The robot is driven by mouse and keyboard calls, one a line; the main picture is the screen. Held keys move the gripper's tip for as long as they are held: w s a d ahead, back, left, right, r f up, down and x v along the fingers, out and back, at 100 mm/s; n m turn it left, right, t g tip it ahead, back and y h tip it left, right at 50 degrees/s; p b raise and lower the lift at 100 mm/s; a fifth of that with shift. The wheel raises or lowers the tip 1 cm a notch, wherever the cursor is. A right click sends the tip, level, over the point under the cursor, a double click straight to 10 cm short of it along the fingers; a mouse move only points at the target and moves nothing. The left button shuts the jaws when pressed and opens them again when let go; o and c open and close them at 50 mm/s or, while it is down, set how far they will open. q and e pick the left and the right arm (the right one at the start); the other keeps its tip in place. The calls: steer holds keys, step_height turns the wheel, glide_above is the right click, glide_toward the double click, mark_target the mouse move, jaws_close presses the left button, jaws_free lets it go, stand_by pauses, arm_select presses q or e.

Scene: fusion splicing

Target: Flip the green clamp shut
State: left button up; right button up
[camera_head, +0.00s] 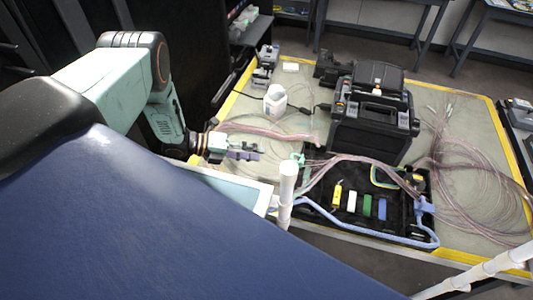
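A small green piece (367,206) lies in a row of coloured pieces on the black tray (408,232). A pale green clip-like part (300,160) stands at the tray's back left corner, by the cables. I cannot tell which of these is the green clamp, or whether it is open. My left gripper (256,153) is over the left side of the table, left of the pale green part and apart from it. Its fingers are too small to show whether they are open. My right gripper is not in view.
A black splicer case (372,118) stands behind the tray. A white bottle (275,101) stands at the back left. Pinkish cables (265,129) run across the table, with loose coils (468,185) at the right. Yellow tape edges the table.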

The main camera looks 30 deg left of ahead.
arm_select(q)
steer(key=shift+s+a+r, duration=0.2)
steer(key=shift+s+a, duration=0.05)
steer(key=shift+a, duration=0.05)
